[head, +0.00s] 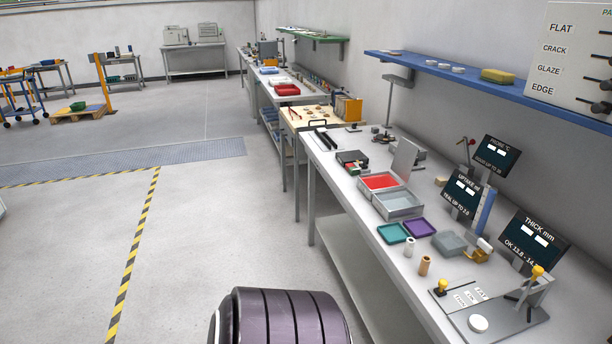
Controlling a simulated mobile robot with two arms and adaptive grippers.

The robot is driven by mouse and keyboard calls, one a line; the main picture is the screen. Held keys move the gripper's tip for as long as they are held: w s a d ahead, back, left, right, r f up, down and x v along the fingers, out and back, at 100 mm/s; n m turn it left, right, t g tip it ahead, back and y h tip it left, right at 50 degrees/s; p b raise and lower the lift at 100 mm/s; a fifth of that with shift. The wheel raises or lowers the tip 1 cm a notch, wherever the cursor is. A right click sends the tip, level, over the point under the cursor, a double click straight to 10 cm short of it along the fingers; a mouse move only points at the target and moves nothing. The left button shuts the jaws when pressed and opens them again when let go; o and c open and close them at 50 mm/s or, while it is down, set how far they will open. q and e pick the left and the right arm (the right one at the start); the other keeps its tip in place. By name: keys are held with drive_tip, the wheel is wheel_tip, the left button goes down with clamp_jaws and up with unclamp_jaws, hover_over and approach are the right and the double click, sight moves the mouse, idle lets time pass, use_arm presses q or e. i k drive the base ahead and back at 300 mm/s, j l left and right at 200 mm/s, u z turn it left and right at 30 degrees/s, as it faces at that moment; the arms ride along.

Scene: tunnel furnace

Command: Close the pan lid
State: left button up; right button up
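A shallow pan with a red inside (380,182) stands on the long workbench at the right. A flat grey panel (405,160), which looks like its lid, stands raised at the pan's far right side, tilted back a little, so the red inside is uncovered. Whether it is hinged to the pan is too small to tell. A grey open box (398,206) sits right in front of the red pan. Neither of my grippers is in view; a dark purple ribbed part of my own body shows at the bottom.
Teal (393,233) and purple (420,229) trays lie nearer on the workbench. Dark display panels (534,239) stand along its back edge. A blue shelf (480,85) hangs above. A small black device (352,158) sits beyond the pan. The floor left of the bench is clear.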

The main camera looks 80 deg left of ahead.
sight(404, 159)
drive_tip(key=u, duration=2)
drive_tip(key=i+j+u, duration=0.1)
drive_tip(key=i, duration=0.05)
